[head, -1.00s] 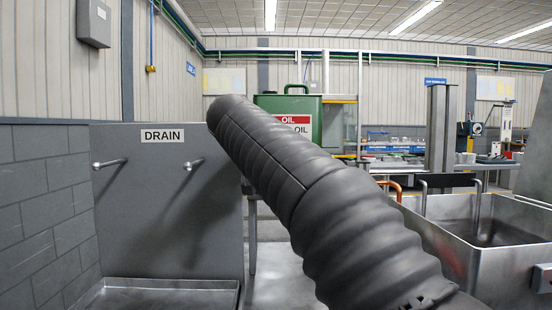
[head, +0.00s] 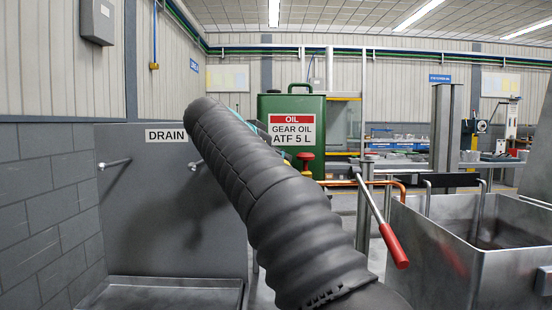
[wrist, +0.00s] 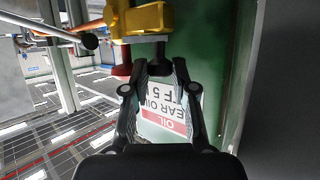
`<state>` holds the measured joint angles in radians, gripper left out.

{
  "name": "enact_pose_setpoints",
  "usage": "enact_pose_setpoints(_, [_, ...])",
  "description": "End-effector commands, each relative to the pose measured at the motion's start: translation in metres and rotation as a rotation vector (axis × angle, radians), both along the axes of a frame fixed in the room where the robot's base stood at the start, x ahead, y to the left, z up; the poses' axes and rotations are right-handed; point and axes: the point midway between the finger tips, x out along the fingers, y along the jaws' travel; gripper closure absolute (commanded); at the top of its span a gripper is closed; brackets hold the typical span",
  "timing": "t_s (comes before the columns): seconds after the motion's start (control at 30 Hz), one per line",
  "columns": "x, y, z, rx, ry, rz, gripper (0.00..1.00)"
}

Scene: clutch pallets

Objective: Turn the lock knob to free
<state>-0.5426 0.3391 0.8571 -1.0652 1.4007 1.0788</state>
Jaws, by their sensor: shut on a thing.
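In the wrist view my gripper (wrist: 158,70) has its two dark fingers closed in on a small dark knob (wrist: 159,54) under a yellow body (wrist: 150,18). This dark piece appears to be the lock knob; the fingers partly cover it, and its turn position cannot be read. A red knob (wrist: 121,69) hangs just left of the fingers, apart from them. In the head view my sleeved arm hides the gripper and the lock knob. A red knob (head: 305,157) shows just right of the arm there.
A green oil can (head: 325,174) stands behind the arm; its side fills much of the wrist view (wrist: 230,70). A red-handled lever (head: 393,245) slants beside a metal bin (head: 437,252) at right. An orange pipe (head: 370,184) runs behind. A drain panel (head: 140,225) stands at left.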

Motion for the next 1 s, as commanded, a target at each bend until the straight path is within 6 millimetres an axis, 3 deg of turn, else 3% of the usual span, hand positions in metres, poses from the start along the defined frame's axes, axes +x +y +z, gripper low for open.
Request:
enact_pose_setpoints(0.07, [0.0, 0.0, 0.0, 0.0, 0.0, 0.002, 0.64])
enact_pose_setpoints(0.47, [-0.004, 0.003, 0.002, 0.001, 0.0, 0.002, 0.64])
enact_pose_setpoints(1.0, [-0.072, 0.057, 0.038, 0.0, 0.0, 0.004, 0.64])
